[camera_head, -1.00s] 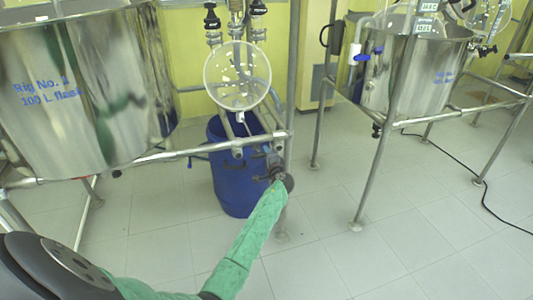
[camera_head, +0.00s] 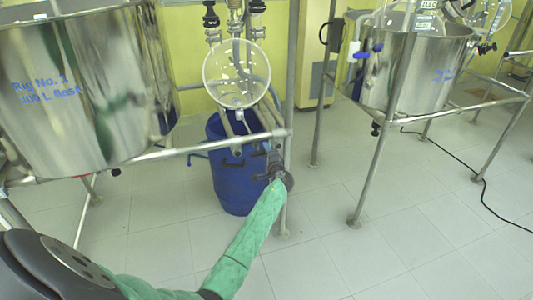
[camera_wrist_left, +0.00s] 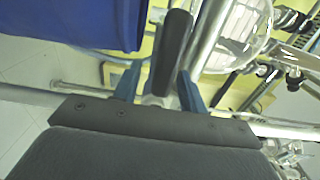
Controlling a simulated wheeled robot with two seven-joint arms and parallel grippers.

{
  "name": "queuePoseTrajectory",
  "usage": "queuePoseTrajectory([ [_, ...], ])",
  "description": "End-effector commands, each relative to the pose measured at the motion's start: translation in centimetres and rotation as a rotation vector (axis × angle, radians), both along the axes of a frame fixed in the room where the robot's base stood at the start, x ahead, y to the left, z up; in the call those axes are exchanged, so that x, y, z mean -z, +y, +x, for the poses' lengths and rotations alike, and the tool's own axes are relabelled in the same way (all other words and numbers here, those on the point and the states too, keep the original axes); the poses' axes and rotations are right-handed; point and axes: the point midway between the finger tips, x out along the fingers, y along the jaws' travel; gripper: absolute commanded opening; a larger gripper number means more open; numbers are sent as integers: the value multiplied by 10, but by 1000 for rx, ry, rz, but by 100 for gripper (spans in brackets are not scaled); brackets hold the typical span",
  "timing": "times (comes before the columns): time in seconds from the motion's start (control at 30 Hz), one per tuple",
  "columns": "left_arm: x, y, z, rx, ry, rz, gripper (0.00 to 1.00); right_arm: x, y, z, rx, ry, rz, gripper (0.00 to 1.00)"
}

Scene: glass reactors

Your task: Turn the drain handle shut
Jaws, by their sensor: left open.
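The drain handle is a dark lever (camera_wrist_left: 172,52). In the left wrist view it stands between the two blue fingers of my left gripper (camera_wrist_left: 159,76), which is open. I cannot tell whether either finger touches it. In the head view my green-sleeved left arm reaches up to the dark drain fitting (camera_head: 276,161) under the frame's corner, and the fingers are hardly visible there. My right gripper is not in view.
A blue drum (camera_head: 230,185) stands behind the drain fitting. A steel frame rail (camera_head: 170,153) runs to the left below a large steel vessel (camera_head: 70,90). A round glass vessel (camera_head: 236,75) hangs above. Open tiled floor (camera_head: 350,230) lies to the right.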

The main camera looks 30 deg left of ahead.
Motion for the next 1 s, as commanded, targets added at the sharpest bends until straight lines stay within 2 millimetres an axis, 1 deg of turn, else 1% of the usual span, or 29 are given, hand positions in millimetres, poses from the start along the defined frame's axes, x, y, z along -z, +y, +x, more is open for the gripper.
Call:
queuePoseTrajectory([
  [0.13, 1, -5, -4, 0, 0, 0, 42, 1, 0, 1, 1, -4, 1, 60],
  [0.27, 2, -17, -15, 1, -1, -1, 42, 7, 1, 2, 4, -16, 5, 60],
  [0.37, 3, -30, -25, 2, 0, -1, 42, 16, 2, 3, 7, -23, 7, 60],
  [0.4, 2, -35, -29, 2, 0, -1, 42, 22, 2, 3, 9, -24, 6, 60],
  [0.6, 2, -53, -45, 1, 0, -1, 42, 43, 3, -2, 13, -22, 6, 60],
  [0.73, 1, -59, -49, 1, 1, -1, 42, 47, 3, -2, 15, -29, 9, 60],
  [1.0, 0, -60, -50, 1, 1, -1, 42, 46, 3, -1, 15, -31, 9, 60],
])
